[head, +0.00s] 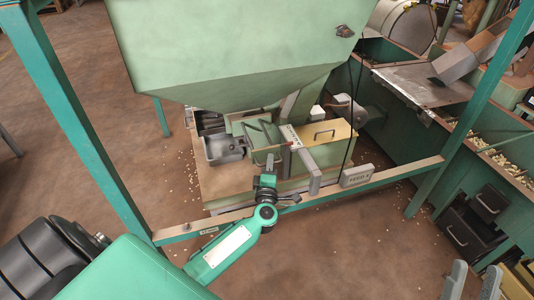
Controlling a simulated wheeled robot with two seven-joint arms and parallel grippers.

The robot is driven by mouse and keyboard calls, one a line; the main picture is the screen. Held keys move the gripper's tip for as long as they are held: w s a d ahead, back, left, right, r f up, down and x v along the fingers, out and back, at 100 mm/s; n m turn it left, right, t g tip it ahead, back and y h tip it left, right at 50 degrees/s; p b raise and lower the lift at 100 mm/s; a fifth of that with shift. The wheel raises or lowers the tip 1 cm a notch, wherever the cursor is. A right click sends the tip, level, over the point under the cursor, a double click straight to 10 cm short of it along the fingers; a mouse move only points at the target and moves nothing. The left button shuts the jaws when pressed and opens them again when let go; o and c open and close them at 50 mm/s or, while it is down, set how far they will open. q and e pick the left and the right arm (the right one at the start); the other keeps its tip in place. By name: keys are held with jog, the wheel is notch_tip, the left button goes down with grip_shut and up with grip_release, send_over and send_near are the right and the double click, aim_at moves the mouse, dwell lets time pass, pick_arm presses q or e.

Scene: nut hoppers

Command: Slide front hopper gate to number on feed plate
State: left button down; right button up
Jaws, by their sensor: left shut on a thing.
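The green hopper (225,50) fills the top middle of the head view. Below its mouth is the front gate assembly (258,134), with a pale numbered scale strip and a red mark (292,138) beside it. The feed plate (357,176), a small grey sign, sits on the front beam and appears to read "FEED 4". My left gripper (270,164) reaches up from below and is shut on the gate's handle, which its fingers mostly hide. The gate's exact setting is too small to read. My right gripper (472,281) is at the bottom right, fingers apart and empty.
A front beam (400,172) crosses between green frame posts (82,125). A grey metal tray (222,149) and a yellowish cover with a handle (326,137) lie under the hopper. Green bins with nuts (500,158) stand at right. Open floor lies left.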

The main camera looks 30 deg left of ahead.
pick_arm(q)
jog(key=shift+s+d+f, duration=0.25)
jog(key=shift+d, duration=0.2)
pick_arm(e)
jog(key=shift+w+a+f+g, duration=0.2)
jog(key=shift+w+f+g, duration=0.1)
jog(key=shift+f, duration=0.15)
jog(key=shift+w+a+f+g, duration=0.2)
jog(key=shift+f+g, duration=0.1)
jog(key=shift+f, duration=0.1)
pick_arm(q)
jog(key=c, duration=1.6)
grip_release()
jog(key=shift+c, duration=0.2)
jog(key=shift+o, duration=0.5)
jog(key=shift+r, duration=0.15)
pick_arm(e)
jog(key=shift+s+d, duration=0.1)
pick_arm(q)
jog(key=shift+s, duration=0.1)
pick_arm(e)
jog(key=shift+r, duration=0.1)
